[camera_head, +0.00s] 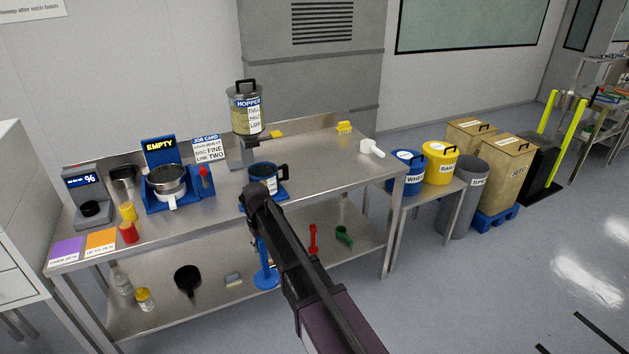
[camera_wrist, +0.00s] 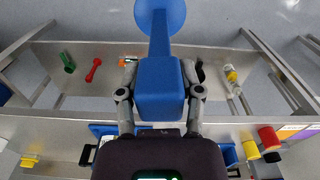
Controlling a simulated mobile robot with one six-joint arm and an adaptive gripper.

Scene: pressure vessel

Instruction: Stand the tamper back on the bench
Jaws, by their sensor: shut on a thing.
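The blue tamper (camera_wrist: 160,92) is between the fingers of my gripper (camera_wrist: 160,100) in the wrist view. Its blocky handle is gripped on both sides, and its stem leads to a round blue disc (camera_wrist: 160,14) at the far end. In the head view the tamper's disc (camera_head: 266,279) hangs below my gripper (camera_head: 256,215), disc down and roughly upright. It appears in front of the bench's front edge, lower than the top. My arm hides most of the handle there. The steel bench (camera_head: 320,170) has its top above a lower shelf.
On the bench stand a dark mug on a blue base (camera_head: 265,180), a hopper (camera_head: 247,110), a blue stand with a steel pan (camera_head: 168,183) and a white scoop (camera_head: 372,148). The right part of the top is largely clear. A red tool (camera_head: 313,238) lies on the shelf.

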